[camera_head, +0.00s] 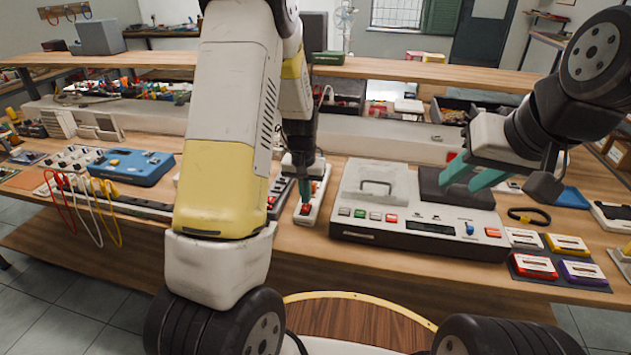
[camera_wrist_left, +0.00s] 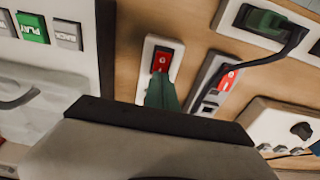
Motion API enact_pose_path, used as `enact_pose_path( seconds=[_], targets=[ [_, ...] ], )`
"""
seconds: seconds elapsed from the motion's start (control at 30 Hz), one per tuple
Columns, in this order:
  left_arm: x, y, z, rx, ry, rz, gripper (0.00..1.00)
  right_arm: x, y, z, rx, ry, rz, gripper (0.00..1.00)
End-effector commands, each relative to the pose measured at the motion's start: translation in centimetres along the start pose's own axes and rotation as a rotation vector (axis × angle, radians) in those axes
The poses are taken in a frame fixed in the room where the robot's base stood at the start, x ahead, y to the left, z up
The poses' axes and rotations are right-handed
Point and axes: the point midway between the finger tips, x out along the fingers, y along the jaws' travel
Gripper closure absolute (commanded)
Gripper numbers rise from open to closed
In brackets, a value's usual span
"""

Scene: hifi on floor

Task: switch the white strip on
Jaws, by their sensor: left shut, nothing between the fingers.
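The white strip (camera_head: 322,187) lies on the bench, left of the cassette deck. A red rocker switch (camera_head: 305,209) sits at its near end. My left gripper (camera_head: 304,195) is shut and empty, pointing down over that end. In the left wrist view, the fingertips (camera_wrist_left: 161,88) are right at the red switch (camera_wrist_left: 162,62) on the white strip (camera_wrist_left: 149,50). I cannot tell whether they touch it or which way the rocker is tilted. My right gripper (camera_head: 472,178) is open and empty above the deck's right part.
The cassette deck (camera_head: 365,238) stands close on the right of the strip. Another strip with a red switch (camera_wrist_left: 229,80) lies close beside it. Several cassettes (camera_head: 535,266) lie at the right. A blue box (camera_head: 133,166) and coloured cables (camera_head: 95,205) are at the left.

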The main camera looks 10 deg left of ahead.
Motion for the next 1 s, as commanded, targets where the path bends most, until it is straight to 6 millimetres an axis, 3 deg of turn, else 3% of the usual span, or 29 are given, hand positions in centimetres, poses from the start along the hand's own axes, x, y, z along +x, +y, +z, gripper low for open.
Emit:
enact_pose_path(
  seconds=[0.6, 1.0],
  targets=[
    [-0.6, 0.0, 1.7, 0.0, -0.004, 0.0, 1.0, 0.0, 0.0, 0.0, 0.0, 0.0, 0.0, 0.64],
    [-1.2, -0.1, 1.4, -0.001, 0.0, 0.0, 1.0, 0.0, 0.0, 0.0, 0.0, 0.0, 0.0, 0.64]
  ],
)
